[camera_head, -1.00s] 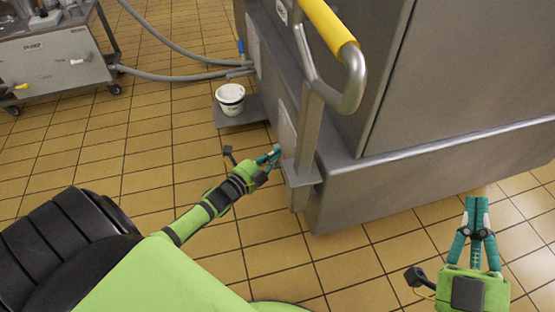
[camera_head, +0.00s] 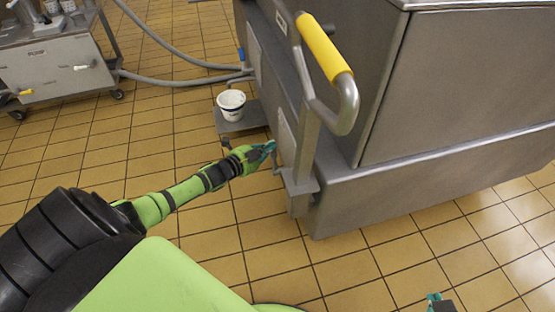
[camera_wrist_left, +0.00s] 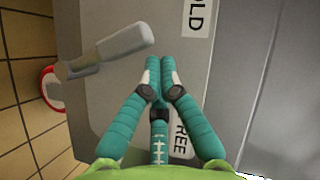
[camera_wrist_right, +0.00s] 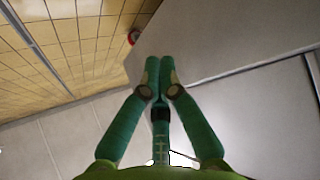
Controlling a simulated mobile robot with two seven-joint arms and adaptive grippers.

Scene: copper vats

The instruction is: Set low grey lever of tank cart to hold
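The low grey lever (camera_wrist_left: 122,43) shows in the left wrist view, slanting up to the right from its mount on the side plate (camera_wrist_left: 225,60) of the steel tank cart (camera_head: 440,180). In the head view my left gripper (camera_head: 268,148) is beside the cart's low plate. My right gripper (camera_wrist_right: 160,62) is shut and empty.
The cart's yellow handle (camera_head: 325,48) rises above the plate. A white bucket (camera_head: 231,103) stands on a low grey shelf beside the cart. A pump cart (camera_head: 55,62) with grey hoses (camera_head: 175,78) is at the upper left. Tiled floor (camera_head: 95,165) is open around my left arm.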

